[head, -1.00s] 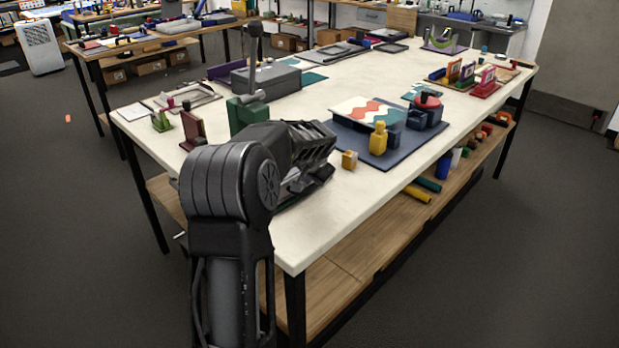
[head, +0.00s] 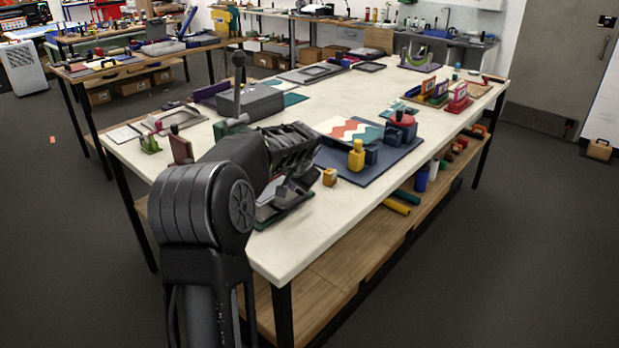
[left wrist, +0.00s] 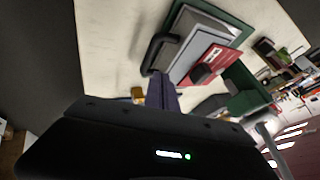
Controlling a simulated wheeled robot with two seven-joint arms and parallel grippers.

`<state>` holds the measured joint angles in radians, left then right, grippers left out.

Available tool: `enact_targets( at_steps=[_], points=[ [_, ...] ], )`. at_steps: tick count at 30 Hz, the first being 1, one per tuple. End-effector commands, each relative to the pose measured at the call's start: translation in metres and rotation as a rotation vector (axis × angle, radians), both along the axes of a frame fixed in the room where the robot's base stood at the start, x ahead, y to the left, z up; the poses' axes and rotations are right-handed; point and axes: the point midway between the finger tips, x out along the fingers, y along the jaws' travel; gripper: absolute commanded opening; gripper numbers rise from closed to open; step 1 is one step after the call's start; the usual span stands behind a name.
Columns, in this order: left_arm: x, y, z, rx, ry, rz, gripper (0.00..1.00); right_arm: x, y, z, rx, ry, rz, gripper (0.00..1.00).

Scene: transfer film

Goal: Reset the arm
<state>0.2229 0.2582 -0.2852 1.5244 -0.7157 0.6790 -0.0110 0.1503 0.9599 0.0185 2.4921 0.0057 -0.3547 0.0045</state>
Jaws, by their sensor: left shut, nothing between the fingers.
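My left arm reaches in from the bottom of the head view, over the near end of the long white table (head: 330,235). Its gripper (head: 297,190) is low over the table's near side, partly hidden by my own arm. In the left wrist view its dark fingers (left wrist: 162,92) are together with nothing between them. Beyond them in that view lie a grey board with a dark handle (left wrist: 192,45) and a red piece with a black knob (left wrist: 207,66). Whether the fingertips touch anything is unclear. My right gripper is in neither view.
A small yellow block (head: 329,177) stands close right of the gripper. Beyond it a blue mat (head: 378,170) carries a yellow bottle-shaped piece (head: 356,156) and a patterned board (head: 347,131). A grey box with a lever (head: 250,101) stands farther back. Open floor (head: 500,250) lies right.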

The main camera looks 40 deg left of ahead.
Motion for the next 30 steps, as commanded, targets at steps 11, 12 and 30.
enact_targets(
  at_steps=[11, 12, 30],
  points=[
    [0.008, -0.001, 0.003, 0.003, -0.033, -0.012, 0.00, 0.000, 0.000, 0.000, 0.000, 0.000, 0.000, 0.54],
    [0.014, -0.003, 0.005, -0.003, -0.061, -0.020, 0.00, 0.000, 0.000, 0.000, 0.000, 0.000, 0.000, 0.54],
    [0.003, -0.305, -0.255, -0.584, -0.149, -0.134, 0.00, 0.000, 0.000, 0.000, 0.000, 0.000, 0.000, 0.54]
  ],
)
